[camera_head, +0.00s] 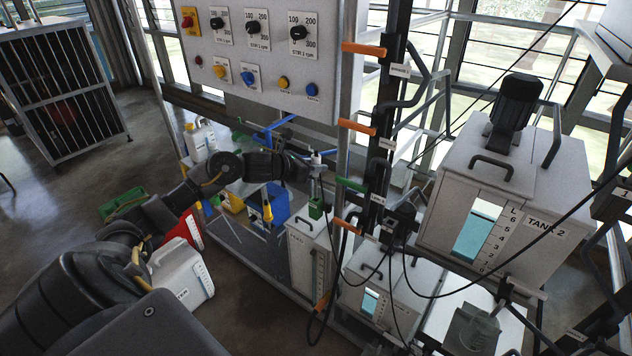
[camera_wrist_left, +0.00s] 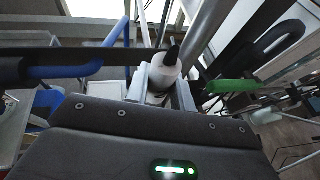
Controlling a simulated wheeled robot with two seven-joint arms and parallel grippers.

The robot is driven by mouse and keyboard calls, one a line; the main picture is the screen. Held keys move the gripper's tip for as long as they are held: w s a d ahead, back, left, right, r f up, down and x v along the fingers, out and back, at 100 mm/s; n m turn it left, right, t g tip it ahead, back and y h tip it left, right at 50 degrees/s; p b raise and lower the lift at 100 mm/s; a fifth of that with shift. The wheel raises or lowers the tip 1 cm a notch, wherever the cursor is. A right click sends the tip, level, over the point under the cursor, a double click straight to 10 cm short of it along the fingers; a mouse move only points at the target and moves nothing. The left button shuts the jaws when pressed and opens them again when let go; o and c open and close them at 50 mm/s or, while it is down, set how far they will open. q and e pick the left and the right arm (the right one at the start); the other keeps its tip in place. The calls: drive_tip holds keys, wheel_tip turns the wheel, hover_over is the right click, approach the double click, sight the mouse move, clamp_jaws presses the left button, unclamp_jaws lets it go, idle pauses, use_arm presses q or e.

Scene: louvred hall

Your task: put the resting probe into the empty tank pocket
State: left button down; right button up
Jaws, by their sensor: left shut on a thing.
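My left gripper (camera_head: 304,160) reaches in from the left and is shut on a white probe (camera_head: 316,161) with a dark tip on top. In the left wrist view the probe (camera_wrist_left: 164,70) stands between the fingers, its black end up. In the head view a small green block (camera_head: 316,208) is below the probe, above a narrow white tank (camera_head: 308,250). I cannot tell whether the probe touches the block or whether it is a pocket. Tank 2 (camera_head: 470,157) and a lower white tank (camera_head: 363,270) stand to the right. My right gripper is not in view.
A control panel (camera_head: 256,98) with knobs and buttons is above my gripper. Orange handles (camera_head: 363,49) and a green handle (camera_head: 350,185) stick out from the dark post. Black cables hang across the tanks. A blue bin (camera_head: 279,205) and white jug (camera_head: 180,270) stand lower left.

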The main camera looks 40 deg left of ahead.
sight(315, 156)
use_arm(q)
drive_tip(key=shift+r+p, duration=1.1)
drive_tip(key=shift+r, duration=1.3)
